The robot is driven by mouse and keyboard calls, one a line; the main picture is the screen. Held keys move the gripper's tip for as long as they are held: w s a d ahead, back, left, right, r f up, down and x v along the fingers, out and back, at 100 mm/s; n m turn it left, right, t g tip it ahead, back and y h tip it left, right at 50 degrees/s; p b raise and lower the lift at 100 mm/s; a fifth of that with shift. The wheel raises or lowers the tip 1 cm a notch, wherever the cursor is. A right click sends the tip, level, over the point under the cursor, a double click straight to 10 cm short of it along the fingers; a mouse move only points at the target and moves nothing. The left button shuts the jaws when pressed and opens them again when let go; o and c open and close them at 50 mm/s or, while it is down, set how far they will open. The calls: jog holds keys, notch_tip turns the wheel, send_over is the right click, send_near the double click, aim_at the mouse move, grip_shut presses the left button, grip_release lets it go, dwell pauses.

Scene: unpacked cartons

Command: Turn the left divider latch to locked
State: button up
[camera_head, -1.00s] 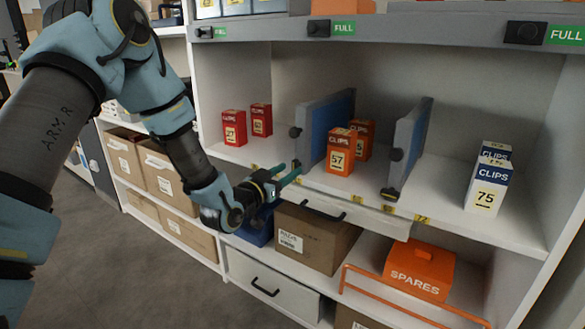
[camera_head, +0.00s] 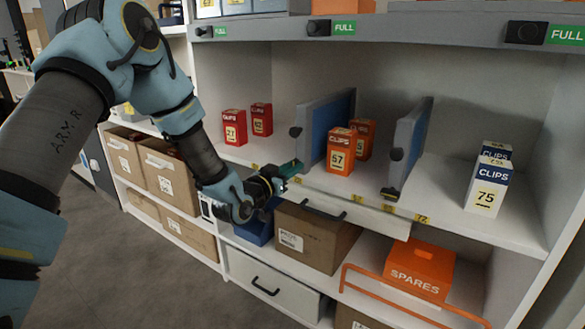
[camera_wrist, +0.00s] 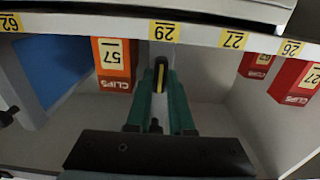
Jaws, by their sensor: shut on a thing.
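The left divider (camera_head: 330,128) is a blue panel with a grey edge, standing on the shelf left of the orange CLIPS boxes. My gripper (camera_head: 294,167) is at the shelf's front edge at that foot. In the wrist view its green fingers (camera_wrist: 160,92) stand on either side of the latch, shut on it. In the head view my gripper hides the latch. The lock marking cannot be read.
The orange box 57 (camera_head: 341,151) stands close right of the divider. Red boxes (camera_head: 234,127) stand to the left. The right divider (camera_head: 412,140) has its own dark latch (camera_head: 390,194). A carton (camera_head: 312,240) and an orange SPARES box (camera_head: 420,272) are below.

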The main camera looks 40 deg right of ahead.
jog(key=shift+f+m+b, duration=0.1)
jog(key=shift+m+b, duration=0.2)
jog(key=shift+b, duration=0.1)
grip_shut()
jog(key=m+b, duration=0.5)
jog(key=b, duration=0.1)
jog(key=m+b, duration=0.6)
jog(key=b, duration=0.1)
jog(key=m+b, duration=0.6)
jog(key=shift+s+f+b, duration=0.2)
jog(key=shift+s+b, duration=0.1)
jog(key=shift+b, duration=0.05)
jog(key=shift+m, duration=0.3)
jog(key=o, duration=0.8)
grip_release()
jog(key=shift+r, duration=0.1)
jog(key=shift+c, duration=0.2)
